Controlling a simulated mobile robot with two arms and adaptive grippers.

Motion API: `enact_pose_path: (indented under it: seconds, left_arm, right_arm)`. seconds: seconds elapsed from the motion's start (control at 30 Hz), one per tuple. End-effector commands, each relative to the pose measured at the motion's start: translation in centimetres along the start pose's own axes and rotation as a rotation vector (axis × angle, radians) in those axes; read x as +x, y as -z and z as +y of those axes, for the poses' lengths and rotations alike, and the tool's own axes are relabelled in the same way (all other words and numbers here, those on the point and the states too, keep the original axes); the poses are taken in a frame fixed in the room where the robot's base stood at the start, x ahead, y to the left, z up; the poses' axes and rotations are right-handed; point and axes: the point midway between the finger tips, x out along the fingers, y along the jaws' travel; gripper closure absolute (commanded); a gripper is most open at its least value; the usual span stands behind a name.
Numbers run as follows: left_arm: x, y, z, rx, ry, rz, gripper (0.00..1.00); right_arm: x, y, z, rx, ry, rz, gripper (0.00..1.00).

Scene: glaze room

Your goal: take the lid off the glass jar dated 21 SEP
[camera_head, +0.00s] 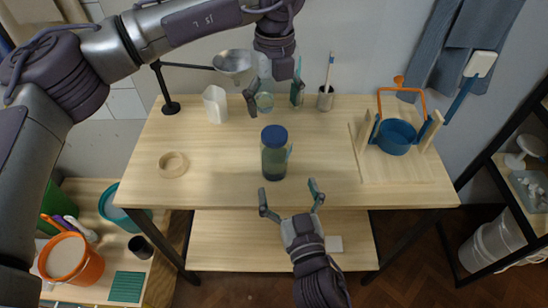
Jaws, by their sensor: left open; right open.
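A glass jar (274,163) with a dark blue lid (274,134) stands upright near the middle of the wooden table. Something pale sticks out at its right side; no date is readable from here. My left gripper (274,98) is open above the table's back part, behind the jar. A small clear greenish vessel (264,102) shows between its fingers; I cannot tell whether they touch it. My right gripper (289,192) is open and empty at the table's front edge, in front of the jar and apart from it.
A wooden ring (173,164) lies at left, below a white container (215,104) and a funnel on a stand (232,63). A brush cup (325,98) stands at the back. Table around the jar is clear.

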Motion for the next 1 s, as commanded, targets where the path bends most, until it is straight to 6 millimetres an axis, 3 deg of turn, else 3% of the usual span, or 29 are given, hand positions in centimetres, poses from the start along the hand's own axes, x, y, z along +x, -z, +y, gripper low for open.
enact_pose_path:
  seconds: [0.5, 0.7, 1.0]
  left_arm:
    - [0.0, 0.1, -0.1, 0.004, 0.004, 0.004, 0.19]
    - [0.0, 0.1, -0.1, 0.004, 0.004, 0.005, 0.19]
    - [0.1, 0.1, -0.1, 0.004, 0.004, 0.005, 0.19]
  right_arm:
    - [9.8, 0.2, 0.1, -0.003, -0.001, 0.002, 0.02]
    - [11.7, 0.1, 0.1, -0.001, -0.001, 0.0, 0.02]
    - [12.2, 0.0, 0.1, 0.0, -0.001, -0.001, 0.02]
